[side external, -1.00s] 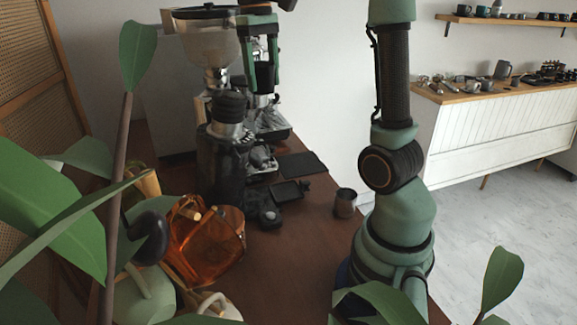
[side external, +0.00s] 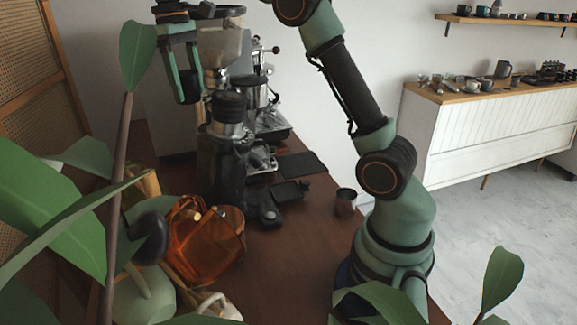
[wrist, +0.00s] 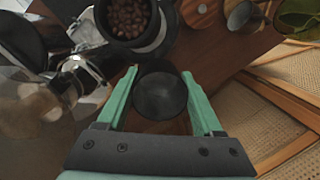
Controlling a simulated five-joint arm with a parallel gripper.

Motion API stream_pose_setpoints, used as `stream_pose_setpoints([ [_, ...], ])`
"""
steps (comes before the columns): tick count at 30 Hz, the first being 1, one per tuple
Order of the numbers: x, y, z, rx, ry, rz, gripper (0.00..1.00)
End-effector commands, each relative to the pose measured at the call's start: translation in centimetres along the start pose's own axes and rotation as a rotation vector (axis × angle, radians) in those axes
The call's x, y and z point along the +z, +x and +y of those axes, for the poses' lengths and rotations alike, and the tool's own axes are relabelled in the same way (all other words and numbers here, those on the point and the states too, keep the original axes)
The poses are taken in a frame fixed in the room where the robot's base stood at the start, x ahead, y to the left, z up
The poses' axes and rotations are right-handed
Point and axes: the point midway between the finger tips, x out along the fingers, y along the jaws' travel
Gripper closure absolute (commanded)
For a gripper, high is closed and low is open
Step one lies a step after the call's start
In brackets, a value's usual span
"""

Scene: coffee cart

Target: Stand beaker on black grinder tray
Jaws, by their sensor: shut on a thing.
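My gripper (side external: 183,92) is shut on a dark beaker (side external: 190,84), high in the air to the left of the grinder hopper. In the wrist view the beaker (wrist: 160,97) sits between the two green fingers, its round mouth facing the camera. The black grinder (side external: 222,150) stands on the brown counter below and right of my gripper. A small black tray (side external: 288,192) lies on the counter right of the grinder's foot; I cannot tell for sure that it is the grinder tray. The beaker is well above the counter and apart from the tray.
An open hopper of coffee beans (wrist: 127,18) is close above the beaker in the wrist view. An espresso machine (side external: 268,120) stands behind the grinder. Plant leaves cover the front left.

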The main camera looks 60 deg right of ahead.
Motion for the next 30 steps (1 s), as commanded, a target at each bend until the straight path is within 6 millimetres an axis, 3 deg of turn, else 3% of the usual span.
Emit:
stream_pose_setpoints([
  [5,-0.8,1.6,-1.1,0.003,0.019,-0.002,0.90],
  [12,-3.7,6.9,-6.6,0.019,-0.071,-0.006,0.90],
  [18,-4.8,9.9,-9.8,0.027,-0.118,-0.003,0.90],
  [23,-5.2,12.2,-10.3,0.029,-0.126,-0.005,0.90],
  [30,-5.8,17.9,-10.1,0.029,-0.126,-0.006,0.90],
])
